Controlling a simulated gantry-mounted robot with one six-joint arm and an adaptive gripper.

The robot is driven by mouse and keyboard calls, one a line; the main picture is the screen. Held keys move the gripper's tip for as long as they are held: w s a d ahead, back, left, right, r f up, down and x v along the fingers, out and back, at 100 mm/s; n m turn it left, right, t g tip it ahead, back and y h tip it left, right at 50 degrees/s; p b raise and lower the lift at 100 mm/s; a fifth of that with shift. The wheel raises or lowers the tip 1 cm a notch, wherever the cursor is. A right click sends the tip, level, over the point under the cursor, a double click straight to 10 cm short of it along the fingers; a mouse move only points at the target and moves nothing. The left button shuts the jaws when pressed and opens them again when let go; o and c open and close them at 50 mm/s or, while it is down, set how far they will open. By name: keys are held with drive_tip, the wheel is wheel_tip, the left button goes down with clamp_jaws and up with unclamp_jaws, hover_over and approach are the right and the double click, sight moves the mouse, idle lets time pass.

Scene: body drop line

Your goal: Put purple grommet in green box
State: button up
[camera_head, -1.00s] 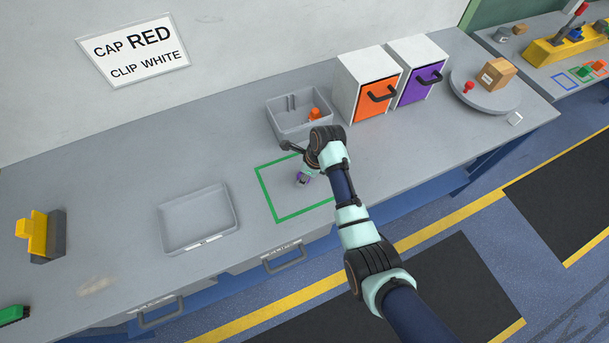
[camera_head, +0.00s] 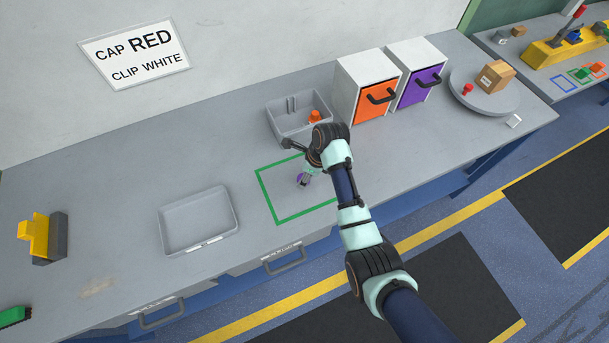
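The green box is a green square outline (camera_head: 264,194) on the grey bench top, in the middle of the view. The fingers are small and dark at this distance. I cannot tell whether they are open or closed on the grommet, or whether the grommet touches the bench.
An empty grey tray (camera_head: 198,220) lies left of the outline. A grey bin (camera_head: 290,125) with an orange part (camera_head: 314,116) stands behind it. Cabinets with orange (camera_head: 375,98) and purple (camera_head: 418,88) fronts stand at the back right. The bench between tray and outline is clear.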

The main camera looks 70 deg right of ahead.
drive_tip(key=p+v, duration=0.1)
drive_tip(key=v, duration=0.8)
drive_tip(key=shift+r+p, duration=0.3)
drive_tip(key=w+a+r+n+t+h, duration=0.1)
drive_tip(key=w+a+r+n+t, duration=0.15)
drive_tip(key=w+a+n, duration=0.6)
drive_tip(key=w+a+r+n+t+h, duration=0.1)
drive_tip(key=w+a+r+n, duration=0.35)
drive_tip(key=a+n, duration=0.55)
drive_tip(key=a+r+n+t, duration=0.2)
drive_tip(key=a+r+n, duration=0.2)
drive_tip(key=a, duration=0.3)
drive_tip(key=s+a+r+n+t+y, duration=0.1)
drive_tip(key=a+r+n+t, duration=0.1)
drive_tip(key=a+r+n, duration=0.2)
drive_tip(key=s+a+r+n+t+y, duration=0.1)
drive_tip(key=a+r+n+t, duration=0.1)
drive_tip(key=a+n, duration=0.7)
drive_tip(key=a+r, duration=0.1)
drive_tip(key=a, duration=0.2)
drive_tip(key=shift+r, duration=0.4)
drive_tip(key=shift+n, duration=0.25)
